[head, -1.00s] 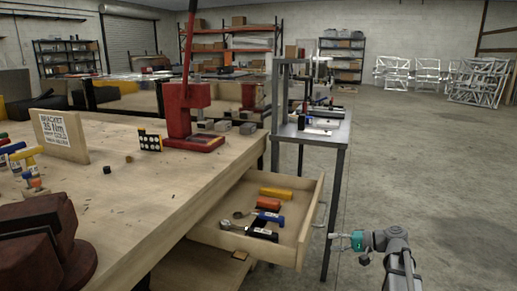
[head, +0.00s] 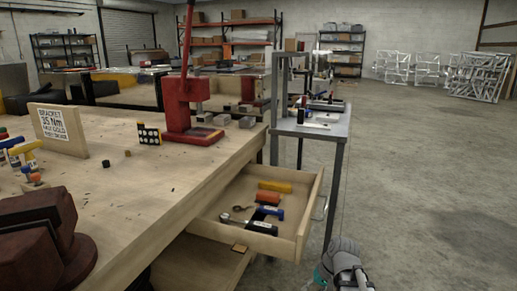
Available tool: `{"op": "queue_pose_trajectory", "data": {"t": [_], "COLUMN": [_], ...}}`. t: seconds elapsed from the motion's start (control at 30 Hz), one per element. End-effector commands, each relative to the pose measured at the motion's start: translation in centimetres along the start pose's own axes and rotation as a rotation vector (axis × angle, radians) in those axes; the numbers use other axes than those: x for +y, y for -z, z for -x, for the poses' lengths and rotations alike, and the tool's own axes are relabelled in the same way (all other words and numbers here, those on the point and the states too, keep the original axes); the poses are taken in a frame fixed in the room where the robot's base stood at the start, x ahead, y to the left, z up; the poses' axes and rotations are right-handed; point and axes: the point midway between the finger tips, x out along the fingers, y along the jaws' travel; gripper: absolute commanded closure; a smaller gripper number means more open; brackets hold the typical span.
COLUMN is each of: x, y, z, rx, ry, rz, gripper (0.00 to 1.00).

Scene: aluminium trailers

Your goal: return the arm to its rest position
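My arm shows at the bottom edge in the head view, right of the open drawer. Only a sliver of teal at the wrist of my gripper (head: 319,276) shows beside the grey arm link. The fingers are hidden or cut off, so I cannot tell whether they are open or shut, or whether they hold anything. The wooden drawer (head: 305,222) stands pulled out of the bench, with its metal handle on the front. My gripper's visible part is below and apart from the handle.
The drawer holds a yellow block (head: 274,186), an orange-red item and black and blue tools. The workbench (head: 130,190) fills the left, with a red press (head: 186,105) and a bracket sign (head: 57,130). A grey metal stand (head: 335,130) is behind the drawer. The floor at right is clear.

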Motion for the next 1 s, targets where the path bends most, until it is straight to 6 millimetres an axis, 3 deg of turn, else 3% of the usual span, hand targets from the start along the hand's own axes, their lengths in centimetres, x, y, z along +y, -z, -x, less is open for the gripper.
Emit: {"op": "queue_pose_trajectory", "data": {"t": [0.13,0.57,1.0], "x": [0.5,1.2,-0.3], "y": [-2.0,-4.6,-4.5], "z": [-0.7,-1.0,3.1], "rx": [-0.009,-0.009,-0.009], "ry": [-0.136,-0.381,-0.382], "rz": [0.038,0.109,0.109], "gripper": [0.46,0.46,0.46]}}
